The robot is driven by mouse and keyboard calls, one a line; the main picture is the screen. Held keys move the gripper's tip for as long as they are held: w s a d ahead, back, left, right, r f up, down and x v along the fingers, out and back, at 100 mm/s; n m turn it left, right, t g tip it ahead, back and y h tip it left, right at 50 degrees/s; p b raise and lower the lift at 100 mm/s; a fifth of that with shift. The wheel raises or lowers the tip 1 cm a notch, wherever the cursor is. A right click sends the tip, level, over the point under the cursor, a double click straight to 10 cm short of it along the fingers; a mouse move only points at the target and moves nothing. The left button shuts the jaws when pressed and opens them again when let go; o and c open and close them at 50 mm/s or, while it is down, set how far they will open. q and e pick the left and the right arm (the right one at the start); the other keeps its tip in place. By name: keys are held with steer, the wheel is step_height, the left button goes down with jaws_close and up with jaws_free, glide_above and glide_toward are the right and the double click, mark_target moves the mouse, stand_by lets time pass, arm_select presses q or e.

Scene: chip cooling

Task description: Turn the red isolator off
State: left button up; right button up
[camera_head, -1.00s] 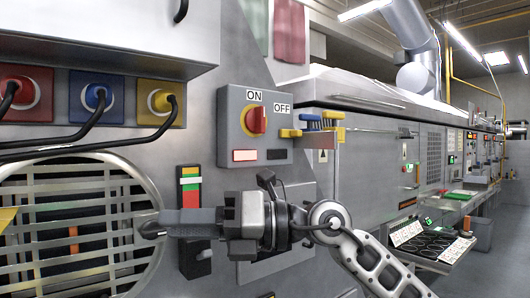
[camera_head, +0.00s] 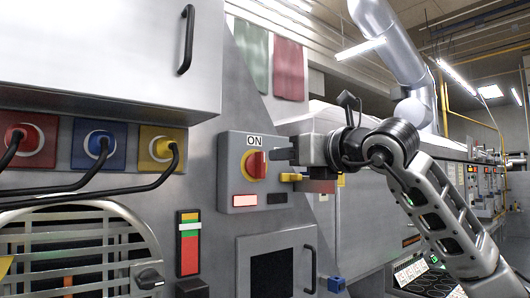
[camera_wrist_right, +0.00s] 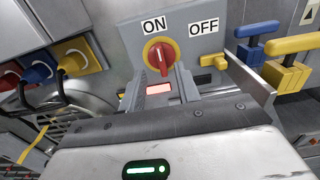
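The red isolator knob (camera_head: 256,164) sits on a yellow disc on a grey switch box (camera_head: 227,150). Its handle stands about upright, near the ON label. The OFF label is hidden by my gripper in the head view but shows in the right wrist view (camera_wrist_right: 204,26). My right gripper (camera_head: 280,155) is just right of the knob in the head view. My left gripper is not in view.
A pink light (camera_head: 245,200) and a dark one (camera_head: 276,197) are below the knob. Yellow (camera_wrist_right: 295,46) and blue (camera_wrist_right: 258,44) levers are close on the right. Cabled red (camera_head: 28,140), blue (camera_head: 98,146) and yellow (camera_head: 161,149) sockets are on the left.

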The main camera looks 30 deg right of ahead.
mark_target(264, 158)
steer(key=w, duration=0.2)
steer(key=w+p, duration=0.1)
steer(key=w, duration=0.2)
steer(key=w+p, duration=0.1)
steer(key=w, duration=0.1)
steer(key=shift+w+a, duration=0.3)
jaws_close()
